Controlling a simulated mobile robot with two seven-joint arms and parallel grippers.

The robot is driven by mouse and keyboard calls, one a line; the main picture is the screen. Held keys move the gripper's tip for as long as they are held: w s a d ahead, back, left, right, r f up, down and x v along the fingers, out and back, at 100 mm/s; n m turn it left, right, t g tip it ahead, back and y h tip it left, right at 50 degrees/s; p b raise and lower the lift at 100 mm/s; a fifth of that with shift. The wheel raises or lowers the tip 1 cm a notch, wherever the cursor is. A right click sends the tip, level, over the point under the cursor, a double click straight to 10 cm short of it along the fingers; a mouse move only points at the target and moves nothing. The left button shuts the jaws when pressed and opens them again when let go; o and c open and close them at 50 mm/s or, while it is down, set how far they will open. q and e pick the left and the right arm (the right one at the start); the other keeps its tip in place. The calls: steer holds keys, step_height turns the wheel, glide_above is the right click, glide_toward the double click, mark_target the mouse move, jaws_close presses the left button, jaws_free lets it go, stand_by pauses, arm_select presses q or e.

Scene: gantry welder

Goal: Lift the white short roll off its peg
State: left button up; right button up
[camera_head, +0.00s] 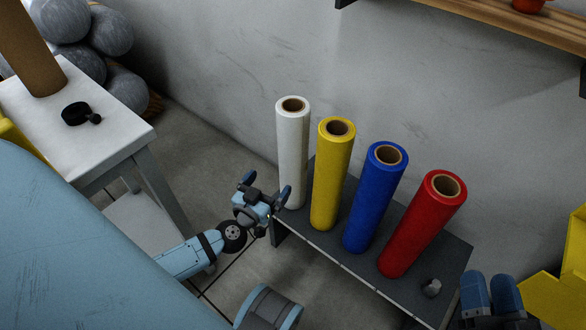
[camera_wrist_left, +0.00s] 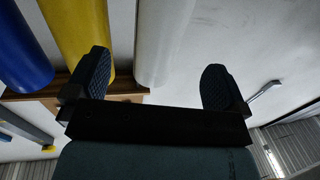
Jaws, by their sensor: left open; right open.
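The white roll (camera_head: 293,150) stands upright at the left end of a row of rolls on a dark bench (camera_head: 345,262). Its brown core opening shows on top; the peg is hidden. My left gripper (camera_head: 267,186) is open and empty, just left of the roll's lower part. In the left wrist view, the white roll (camera_wrist_left: 164,40) shows between the spread fingers of my left gripper (camera_wrist_left: 157,78), nearer the left finger; whether they touch is unclear. My right gripper (camera_head: 490,295) is partly in view at the lower right, open and away from the rolls.
The yellow roll (camera_head: 331,175) stands close beside the white one, then blue (camera_head: 375,200) and red (camera_head: 422,225) rolls. A small grey part (camera_head: 431,287) lies on the bench's right end. A white table (camera_head: 120,125) is at left. The wall is behind the rolls.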

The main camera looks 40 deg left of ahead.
mark_target(286, 161)
arm_select(q)
steer(key=w, duration=0.2)
steer(key=w+b, duration=0.1)
steer(key=w, duration=0.2)
steer(key=w+a+b, duration=0.1)
steer(key=w, duration=0.2)
steer(key=shift+w+a+f, duration=0.1)
steer(key=shift+w+f, duration=0.1)
steer(key=w+b, duration=0.2)
steer(key=w, duration=0.1)
steer(key=w+f+b, duration=0.1)
steer(key=shift+w+a+f, duration=0.1)
steer(key=shift+w+a, duration=0.25)
steer(key=shift+a, duration=0.05)
steer(key=shift+w, duration=0.3)
arm_select(e)
step_height(286, 161, down, 7)
steer(key=n+g, duration=0.1)
steer(key=g, duration=0.1)
steer(key=shift+w+a+g, duration=0.15)
steer(key=shift+a+g, duration=0.05)
steer(key=shift+g, duration=0.2)
arm_select(q)
steer(key=shift+c, duration=0.2)
